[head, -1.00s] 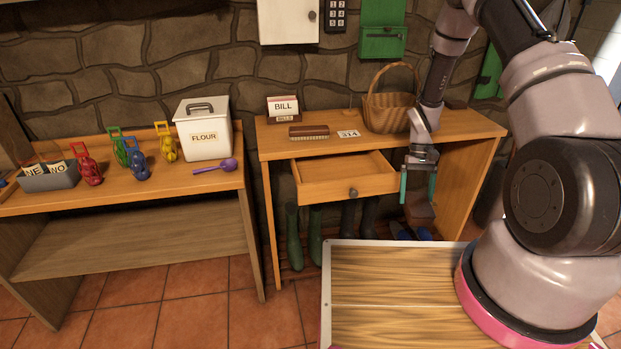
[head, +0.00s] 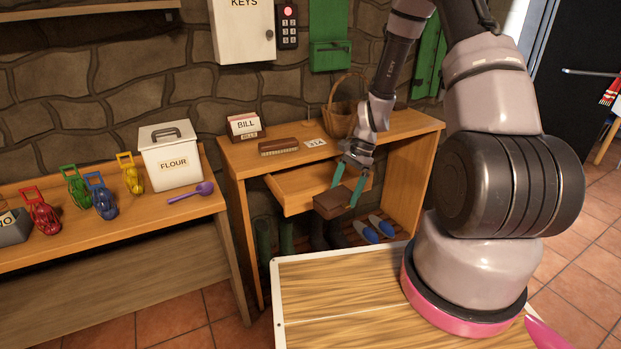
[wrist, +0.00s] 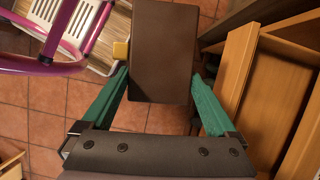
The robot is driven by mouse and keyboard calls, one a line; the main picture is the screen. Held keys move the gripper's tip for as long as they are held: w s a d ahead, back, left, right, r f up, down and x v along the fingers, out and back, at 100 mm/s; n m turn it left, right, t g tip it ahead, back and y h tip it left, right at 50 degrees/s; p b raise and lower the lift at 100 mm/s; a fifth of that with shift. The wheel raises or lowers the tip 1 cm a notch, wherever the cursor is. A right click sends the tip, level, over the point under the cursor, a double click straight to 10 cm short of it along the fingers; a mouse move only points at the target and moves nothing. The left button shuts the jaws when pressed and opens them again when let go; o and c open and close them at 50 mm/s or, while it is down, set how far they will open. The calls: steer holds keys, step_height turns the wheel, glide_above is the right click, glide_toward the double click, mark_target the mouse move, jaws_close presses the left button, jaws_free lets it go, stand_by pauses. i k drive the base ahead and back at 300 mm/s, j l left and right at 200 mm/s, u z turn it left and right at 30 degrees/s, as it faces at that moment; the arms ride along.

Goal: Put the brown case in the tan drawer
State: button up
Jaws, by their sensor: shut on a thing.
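The brown case (head: 332,203) is held between the green fingers of my gripper (head: 347,190), in front of the right part of the open drawer. In the wrist view the case (wrist: 164,50) sits between the fingertips of my gripper (wrist: 160,88), with a small yellow part on its left side. The tan drawer (head: 290,197) is pulled out from the desk, and its visible inside looks empty. In the wrist view a wooden edge to the right (wrist: 236,65) looks like the drawer, apart from the case. The case and gripper hide the drawer's right front and its knob.
The desk top (head: 235,158) bears a brush (head: 278,147), a bill box (head: 243,127), a card and a wicker basket (head: 340,122). Boots and blue slippers (head: 381,226) stand below. A left table holds a flour tin (head: 171,158) and several coloured lanterns.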

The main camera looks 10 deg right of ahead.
mark_target(315, 177)
steer(key=i, duration=0.85)
